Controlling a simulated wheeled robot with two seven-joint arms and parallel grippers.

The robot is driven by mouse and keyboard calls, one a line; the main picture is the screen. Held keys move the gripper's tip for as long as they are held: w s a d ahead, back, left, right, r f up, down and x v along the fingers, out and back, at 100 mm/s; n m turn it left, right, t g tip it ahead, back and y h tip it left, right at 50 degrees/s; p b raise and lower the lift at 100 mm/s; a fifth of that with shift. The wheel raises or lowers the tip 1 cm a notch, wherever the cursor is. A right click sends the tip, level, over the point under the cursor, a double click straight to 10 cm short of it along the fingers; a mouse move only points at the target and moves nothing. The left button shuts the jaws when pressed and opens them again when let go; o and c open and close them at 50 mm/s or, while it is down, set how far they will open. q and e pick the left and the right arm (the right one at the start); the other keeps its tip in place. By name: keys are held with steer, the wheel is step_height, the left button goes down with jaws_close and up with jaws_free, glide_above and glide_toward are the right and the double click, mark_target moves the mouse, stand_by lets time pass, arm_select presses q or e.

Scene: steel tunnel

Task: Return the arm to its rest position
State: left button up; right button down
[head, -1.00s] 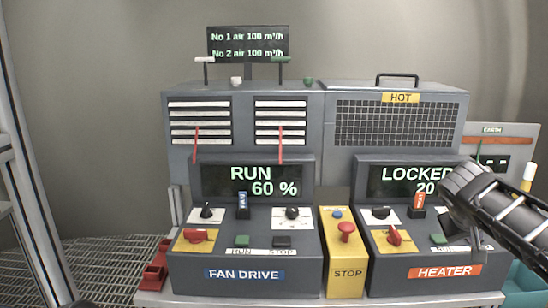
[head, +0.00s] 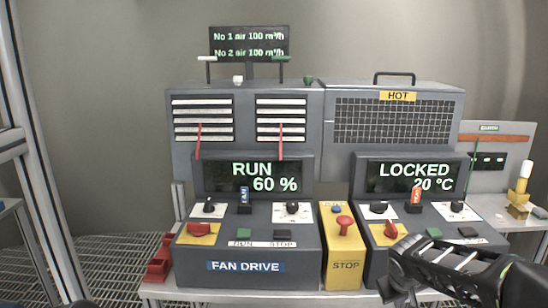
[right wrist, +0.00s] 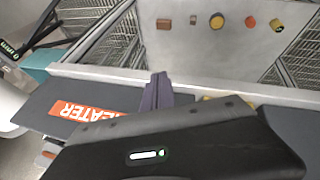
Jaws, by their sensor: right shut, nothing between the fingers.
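My right gripper (head: 396,290) is at the lower right of the head view, in front of the lower edge of the heater console (head: 374,268). It is shut and empty. In the right wrist view its dark purple fingers (right wrist: 157,92) are together, close to the orange HEATER label (right wrist: 82,111). The gripper hides that label in the head view. The heater display (head: 413,176) reads LOCKED, 20 °C. The fan drive display (head: 252,178) reads RUN, 60 %. My left gripper is not in view.
The yellow STOP box (head: 343,258) with a red button stands between the consoles, left of my right gripper. A red bracket (head: 158,262) is at the bench's left end. A metal frame (head: 38,170) stands far left. In the wrist view, several small objects lie on a pale surface (right wrist: 290,50).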

steer(key=s+a+f+g+y, duration=0.1)
steer(key=s+a+f+y, duration=0.15)
steer(key=a+f, duration=0.4)
steer(key=s+a+f+g+y, duration=0.1)
steer(key=s+a+f, duration=0.25)
steer(key=f, duration=0.55)
steer(key=s+a+f+g+y, duration=0.1)
steer(key=s+a+f, duration=0.3)
steer(key=f, duration=0.3)
steer(key=s+a+f+m, duration=0.1)
steer(key=s+a+f, duration=0.2)
steer(key=s, duration=0.4)
steer(key=s+a+f+m+g+y, duration=0.1)
steer(key=s+a+f, duration=0.2)
steer(key=s+f, duration=0.2)
steer(key=s+a+f+m+y, duration=0.1)
steer(key=s+f, duration=0.3)
steer(key=s, duration=0.5)
steer(key=shift+a+m+g, duration=0.3)
steer(key=shift+a+m, duration=0.2)
steer(key=shift+a, duration=0.4)
